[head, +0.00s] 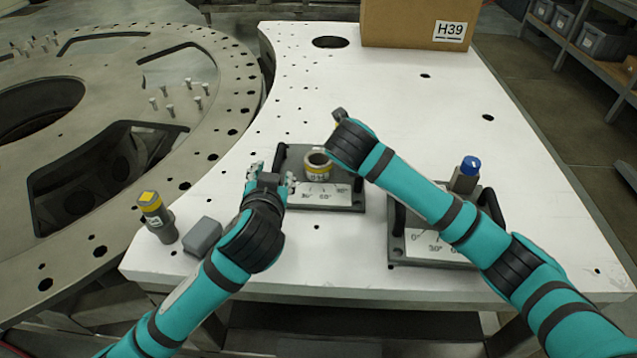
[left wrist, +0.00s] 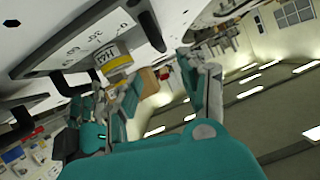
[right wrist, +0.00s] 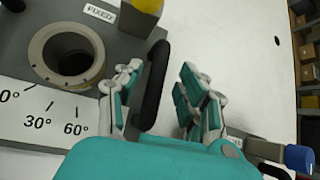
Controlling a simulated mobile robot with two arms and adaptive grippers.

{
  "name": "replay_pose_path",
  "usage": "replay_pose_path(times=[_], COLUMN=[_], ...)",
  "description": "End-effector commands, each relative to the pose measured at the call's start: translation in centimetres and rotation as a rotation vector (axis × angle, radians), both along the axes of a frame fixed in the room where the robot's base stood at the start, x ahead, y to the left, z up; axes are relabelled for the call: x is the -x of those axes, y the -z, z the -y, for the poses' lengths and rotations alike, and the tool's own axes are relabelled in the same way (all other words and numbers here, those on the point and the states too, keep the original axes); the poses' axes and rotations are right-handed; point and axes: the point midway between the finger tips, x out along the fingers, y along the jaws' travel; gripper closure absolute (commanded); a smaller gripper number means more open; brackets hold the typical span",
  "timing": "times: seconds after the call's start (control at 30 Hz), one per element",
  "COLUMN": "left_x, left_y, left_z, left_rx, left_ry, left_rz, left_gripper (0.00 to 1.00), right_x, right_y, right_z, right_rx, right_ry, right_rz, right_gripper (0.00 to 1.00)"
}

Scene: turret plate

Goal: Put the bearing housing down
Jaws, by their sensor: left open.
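The bearing housing (head: 317,166), a grey ring with a yellow band and a label, sits upright on a dark fixture plate (head: 325,206) with a white angle scale. It also shows in the left wrist view (left wrist: 113,56), and its open bore shows in the right wrist view (right wrist: 72,55). My left gripper (head: 271,178) is open and empty at the plate's left side, apart from the housing. My right gripper (right wrist: 158,98) is open, its fingers on either side of the plate's black handle (right wrist: 152,85). In the head view my right arm hides it.
A second fixture (head: 430,247) with a blue-topped post (head: 468,172) stands to the right. A yellow-topped grey cylinder (head: 155,215) and a grey block (head: 203,236) stand front left. A cardboard box (head: 415,22) is at the back. The white table is clear behind the plate.

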Motion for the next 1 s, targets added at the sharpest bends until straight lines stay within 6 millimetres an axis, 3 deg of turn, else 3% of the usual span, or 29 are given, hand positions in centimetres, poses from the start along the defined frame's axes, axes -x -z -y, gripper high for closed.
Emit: replay_pose_path(times=[0.2, 0.4, 1.0], left_x=[0.0, 0.0, 0.0], left_y=[0.0, 0.0, 0.0], left_z=[0.0, 0.0, 0.0], left_rx=[0.000, 0.000, 0.000], left_ry=[0.000, 0.000, 0.000], left_rz=[0.000, 0.000, 0.000], left_gripper=[0.57, 0.57, 0.57], right_x=[3.3, 5.4, 6.2], right_y=[-3.5, -5.5, -6.2], right_z=[-1.1, -1.7, -1.9], right_rx=[-0.001, -0.001, -0.001], right_ry=[-0.004, -0.002, 0.000], right_rz=[0.003, 0.002, -0.001], right_gripper=[0.60, 0.60, 0.60])
